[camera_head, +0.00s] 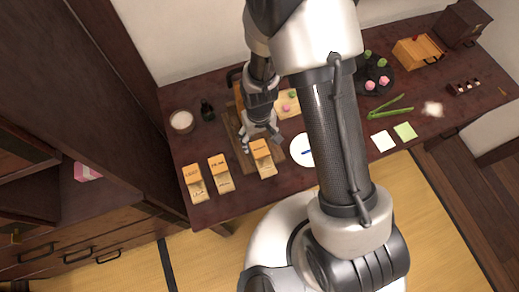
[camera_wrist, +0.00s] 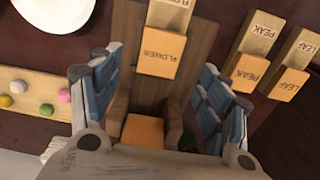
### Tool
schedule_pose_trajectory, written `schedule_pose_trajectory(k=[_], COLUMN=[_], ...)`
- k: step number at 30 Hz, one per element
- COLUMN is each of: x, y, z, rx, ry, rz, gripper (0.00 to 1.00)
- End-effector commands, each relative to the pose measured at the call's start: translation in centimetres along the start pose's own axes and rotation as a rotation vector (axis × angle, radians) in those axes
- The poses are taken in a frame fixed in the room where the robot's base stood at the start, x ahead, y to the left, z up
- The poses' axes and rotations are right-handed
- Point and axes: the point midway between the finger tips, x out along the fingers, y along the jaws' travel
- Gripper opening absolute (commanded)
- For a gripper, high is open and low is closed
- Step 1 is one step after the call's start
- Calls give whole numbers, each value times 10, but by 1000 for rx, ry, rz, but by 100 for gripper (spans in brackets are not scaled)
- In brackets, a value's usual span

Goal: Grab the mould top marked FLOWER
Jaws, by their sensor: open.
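The mould top marked FLOWER (camera_wrist: 160,55) is an orange block on a pale wooden mould base (camera_wrist: 169,16), seen at the top middle of the wrist view. In the head view the mould top (camera_head: 261,146) lies just in front of my gripper (camera_head: 262,137). My gripper (camera_wrist: 158,63) is open, its blue-padded fingers spread to either side of the wrist view. The FLOWER top appears between and a little beyond the fingertips, not held. Similar tops marked PEAK (camera_wrist: 250,72) and LEAF (camera_wrist: 289,84) sit to the right in the wrist view.
A wooden board (camera_head: 236,132) lies under my gripper. A plain orange block (camera_wrist: 143,130) shows between the fingers, low in the wrist view. A white plate (camera_head: 301,150) is right of the FLOWER mould.

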Motion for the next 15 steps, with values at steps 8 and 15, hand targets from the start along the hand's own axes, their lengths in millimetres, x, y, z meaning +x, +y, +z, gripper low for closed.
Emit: schedule_pose_trajectory(k=[8, 15], x=[26, 54], y=[0, 1], z=[-2, -3], rx=[0, 0], ry=[-1, -1], rz=[0, 0], gripper=[70, 70])
